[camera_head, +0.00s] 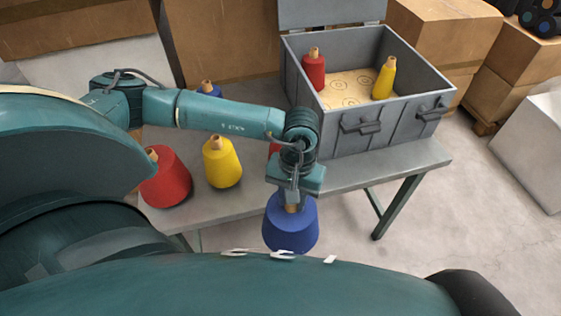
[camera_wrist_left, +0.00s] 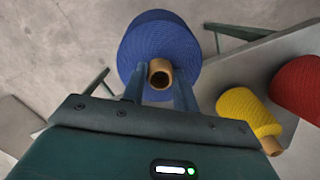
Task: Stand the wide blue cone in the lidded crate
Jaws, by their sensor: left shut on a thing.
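The wide blue cone (camera_head: 290,226) hangs upright from my left gripper (camera_head: 292,203), which is shut on the tan tube at its top. It is held in front of the table's front edge, clear of the tabletop. In the left wrist view the blue cone (camera_wrist_left: 158,45) shows beyond the fingers (camera_wrist_left: 160,90), with the tube end between them. The grey lidded crate (camera_head: 362,125) stands on the right part of the table with its lid (camera_head: 330,12) open. Inside, a narrow red cone (camera_head: 314,70) and a narrow yellow cone (camera_head: 384,80) stand on a floor marked with rings. My right gripper is not in view.
On the grey table (camera_head: 240,203) stand a wide red cone (camera_head: 166,180) and a wide yellow cone (camera_head: 222,164). Another cone (camera_head: 209,88) and a red one (camera_head: 274,150) are partly hidden by my left arm. Cardboard boxes (camera_head: 435,40) stand behind.

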